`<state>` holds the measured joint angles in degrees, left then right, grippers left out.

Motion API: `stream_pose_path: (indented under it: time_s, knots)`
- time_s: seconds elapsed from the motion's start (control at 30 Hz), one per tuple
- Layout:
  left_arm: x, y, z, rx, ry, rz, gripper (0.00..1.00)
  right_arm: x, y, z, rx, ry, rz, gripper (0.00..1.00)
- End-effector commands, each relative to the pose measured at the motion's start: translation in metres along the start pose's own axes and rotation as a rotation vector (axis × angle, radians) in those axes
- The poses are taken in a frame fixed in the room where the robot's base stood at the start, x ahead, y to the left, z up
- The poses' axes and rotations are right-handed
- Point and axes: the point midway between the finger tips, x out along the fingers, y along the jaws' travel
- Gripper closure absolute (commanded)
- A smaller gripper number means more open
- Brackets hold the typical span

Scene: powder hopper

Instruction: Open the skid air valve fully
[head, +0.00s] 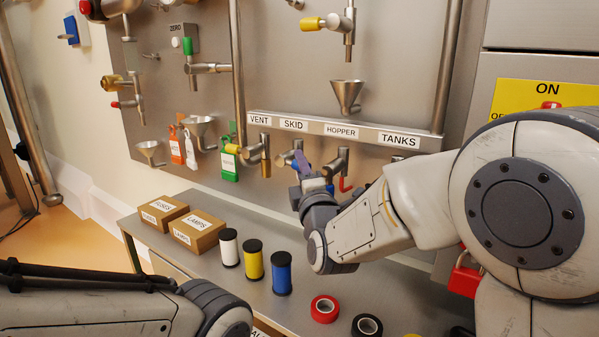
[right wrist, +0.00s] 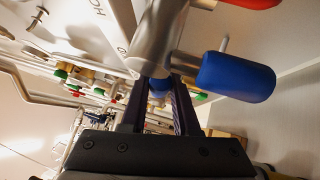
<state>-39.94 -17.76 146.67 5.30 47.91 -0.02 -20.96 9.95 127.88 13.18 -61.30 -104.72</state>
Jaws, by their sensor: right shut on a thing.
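The skid air valve (head: 286,158) sits on the wall panel below the SKID label (head: 293,125). In the head view my right gripper (head: 305,167) is at it and hides much of its handle. In the right wrist view the valve's blue handle (right wrist: 235,77) sticks out to the right of the metal body (right wrist: 158,40). My right gripper's dark fingers (right wrist: 160,100) are shut around a blue part just under that body. How far the valve is turned I cannot tell. My left gripper is out of view; only my left arm shows at lower left.
A yellow-handled valve (head: 253,154) is close on the left and a red-handled one (head: 345,184) close on the right. Below is a metal bench (head: 205,262) with boxes (head: 198,229), several small cylinders and tape rolls (head: 324,309). A funnel (head: 347,93) hangs above.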

Motion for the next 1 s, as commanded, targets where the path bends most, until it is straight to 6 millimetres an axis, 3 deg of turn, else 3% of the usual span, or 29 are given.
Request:
stream_pose_path:
  time_s: [0.03,0.2,0.5,0.7,1.0]
  knots:
    - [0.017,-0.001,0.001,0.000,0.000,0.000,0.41,-0.003,-0.011,-0.002,0.020,-0.003,0.019,1.00]
    - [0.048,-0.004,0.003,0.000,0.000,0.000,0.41,-0.004,-0.019,-0.004,0.104,-0.030,0.103,1.00]
    - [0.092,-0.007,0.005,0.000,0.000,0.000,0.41,-0.002,-0.027,-0.007,0.254,-0.079,0.251,1.00]
    - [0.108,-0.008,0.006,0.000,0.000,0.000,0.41,-0.001,-0.029,-0.009,0.324,-0.103,0.320,1.00]
    - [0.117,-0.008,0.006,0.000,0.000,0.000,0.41,0.000,-0.029,-0.010,0.369,-0.118,0.364,1.00]
